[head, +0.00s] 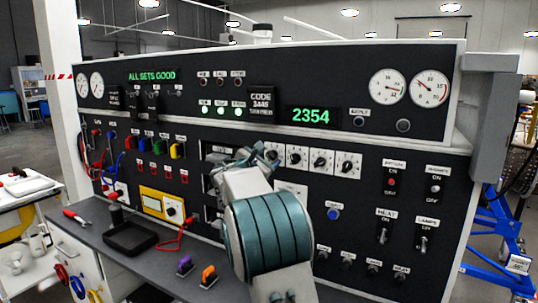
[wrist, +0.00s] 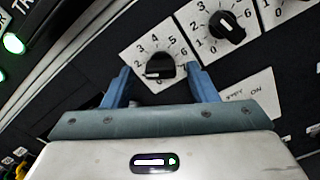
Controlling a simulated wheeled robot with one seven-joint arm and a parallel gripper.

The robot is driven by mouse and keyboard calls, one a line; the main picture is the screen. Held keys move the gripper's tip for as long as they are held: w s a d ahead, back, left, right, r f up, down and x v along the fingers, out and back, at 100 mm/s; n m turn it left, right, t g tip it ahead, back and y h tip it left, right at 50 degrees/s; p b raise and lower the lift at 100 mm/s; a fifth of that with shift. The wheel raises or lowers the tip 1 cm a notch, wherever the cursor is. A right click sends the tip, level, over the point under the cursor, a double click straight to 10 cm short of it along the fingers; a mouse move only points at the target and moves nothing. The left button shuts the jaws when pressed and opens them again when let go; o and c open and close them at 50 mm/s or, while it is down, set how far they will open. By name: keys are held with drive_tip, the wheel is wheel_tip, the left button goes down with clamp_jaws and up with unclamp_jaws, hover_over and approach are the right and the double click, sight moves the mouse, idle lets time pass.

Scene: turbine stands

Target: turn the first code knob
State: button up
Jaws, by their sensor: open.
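The first code knob (wrist: 160,66) is a black dial on a white numbered plate, the leftmost of a row. In the wrist view it lies between the two blue fingers of my gripper (wrist: 159,72). The fingers are open, one on each side of the knob; I cannot tell whether they touch it. In the head view my gripper (head: 262,156) is at the left end of the row and largely hides the first dial. The second code knob (wrist: 226,26) is just right of it in the wrist view. A green display (head: 310,116) above the row reads 2354.
The third (head: 321,161) and fourth (head: 347,165) code knobs continue to the right. A code plate (head: 262,104) is above. Switches, gauges and coloured plugs cover the panel.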

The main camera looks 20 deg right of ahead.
drive_tip(key=shift+w+d, duration=0.4)
drive_tip(key=shift+d, duration=0.1)
drive_tip(key=c, duration=1)
drive_tip(key=shift+b, duration=0.3)
